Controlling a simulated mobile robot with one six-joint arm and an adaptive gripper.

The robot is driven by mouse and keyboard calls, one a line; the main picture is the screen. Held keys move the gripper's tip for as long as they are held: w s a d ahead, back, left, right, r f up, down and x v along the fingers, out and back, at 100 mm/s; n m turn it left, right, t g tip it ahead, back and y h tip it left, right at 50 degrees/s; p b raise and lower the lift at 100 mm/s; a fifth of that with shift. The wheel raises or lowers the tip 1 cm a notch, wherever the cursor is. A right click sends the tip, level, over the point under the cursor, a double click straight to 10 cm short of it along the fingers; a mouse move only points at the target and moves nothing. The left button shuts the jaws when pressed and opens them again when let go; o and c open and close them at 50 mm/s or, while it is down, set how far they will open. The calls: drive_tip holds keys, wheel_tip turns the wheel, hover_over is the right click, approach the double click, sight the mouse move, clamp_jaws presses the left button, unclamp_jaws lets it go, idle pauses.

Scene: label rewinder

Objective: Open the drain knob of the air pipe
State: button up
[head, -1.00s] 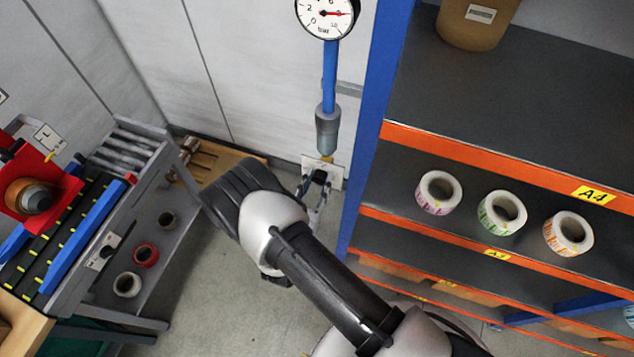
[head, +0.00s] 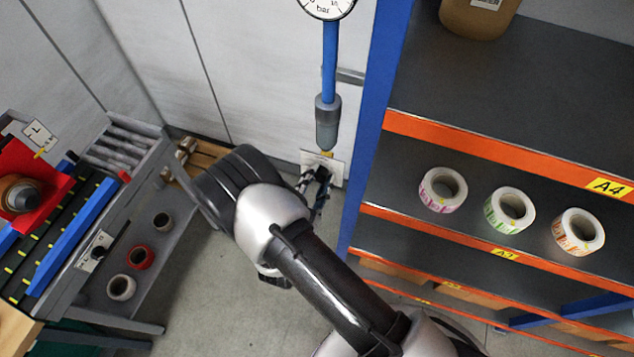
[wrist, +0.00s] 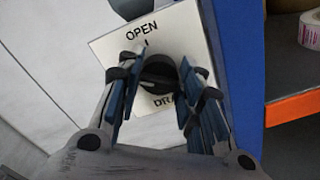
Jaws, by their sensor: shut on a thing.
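The drain knob (wrist: 158,74) is dark and round, and sits on a white plate (wrist: 186,30) in the wrist view. The plate reads OPEN at its upper part; lower lettering is partly hidden by my right finger. My gripper (wrist: 163,71) has one finger on each side of the knob and is shut on it. Which mark the knob points to cannot be told. In the head view the plate (head: 336,168) is below the blue air pipe (head: 329,62) and its grey fitting (head: 327,122). My gripper (head: 318,185) is in front of the plate, hiding most of the knob.
A blue post (head: 368,140) stands close to the right of the plate, with a shelf rack (head: 480,157) holding label rolls (head: 441,189). A pressure gauge (head: 328,6) tops the pipe. A machine bench (head: 75,265) stands at the left, with open floor between.

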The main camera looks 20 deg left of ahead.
drive_tip(key=m+b, duration=0.1)
drive_tip(key=m, duration=0.1)
drive_tip(key=m+b, duration=0.4)
drive_tip(key=shift+f, duration=0.25)
drive_tip(key=m+b, duration=0.3)
drive_tip(key=m, duration=0.1)
drive_tip(key=shift+d+m+b, duration=0.1)
drive_tip(key=shift+m+b, duration=0.2)
drive_tip(key=shift+r+m, duration=0.1)
drive_tip(key=shift+m, duration=0.2)
drive_tip(key=o, duration=1.1)
drive_tip(key=shift+c, duration=0.2)
drive_tip(key=s, duration=1.2)
drive_tip(key=shift+a, duration=0.45)
